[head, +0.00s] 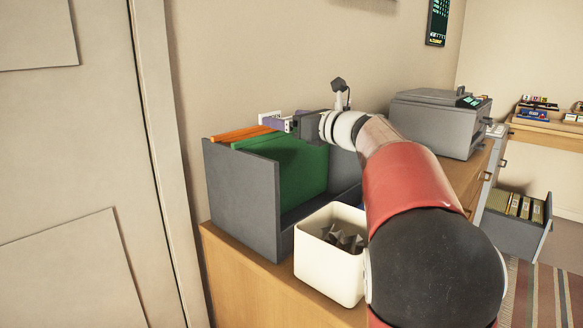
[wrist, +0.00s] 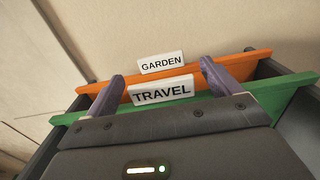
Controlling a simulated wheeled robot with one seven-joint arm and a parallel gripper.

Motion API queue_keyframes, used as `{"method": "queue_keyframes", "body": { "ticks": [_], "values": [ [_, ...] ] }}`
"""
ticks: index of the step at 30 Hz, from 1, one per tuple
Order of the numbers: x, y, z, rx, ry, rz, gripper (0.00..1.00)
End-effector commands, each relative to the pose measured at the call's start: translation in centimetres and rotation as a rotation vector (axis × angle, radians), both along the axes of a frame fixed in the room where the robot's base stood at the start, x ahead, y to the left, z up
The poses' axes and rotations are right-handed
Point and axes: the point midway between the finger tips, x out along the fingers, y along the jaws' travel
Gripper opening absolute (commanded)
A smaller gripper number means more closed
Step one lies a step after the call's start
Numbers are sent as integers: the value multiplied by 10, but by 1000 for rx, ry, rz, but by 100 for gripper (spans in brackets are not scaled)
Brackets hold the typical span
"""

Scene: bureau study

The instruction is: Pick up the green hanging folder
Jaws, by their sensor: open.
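The green hanging folder (head: 298,170) hangs upright in a dark grey open-top file box (head: 238,200). In the wrist view the green folder (wrist: 283,92) bears a white tab reading TRAVEL (wrist: 161,91). An orange folder (head: 240,133) hangs just behind it, and its tab reads GARDEN (wrist: 161,62) in the wrist view. My gripper (head: 272,124) is above the folders' top edges. In the wrist view its two purple fingers (wrist: 162,76) are apart, one on each side of the TRAVEL tab. I cannot tell whether they touch a folder.
A cream bin (head: 322,271) with dark crumpled pieces stands in front of the box on the wooden cabinet (head: 248,279). A grey printer (head: 437,122) stands to the right. An open drawer with files (head: 515,216) is at far right. A wall is close behind.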

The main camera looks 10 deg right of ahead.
Motion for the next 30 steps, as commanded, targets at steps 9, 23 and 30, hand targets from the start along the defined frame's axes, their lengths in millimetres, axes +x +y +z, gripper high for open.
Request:
{"method": "queue_keyframes", "body": {
  "ticks": [9,23,30],
  "values": [
    [12,8,0,-1,-1,-1,89],
    [11,8,0,-1,-1,-1,30],
    [11,8,1,0,-1,-1,24]
  ]
}}
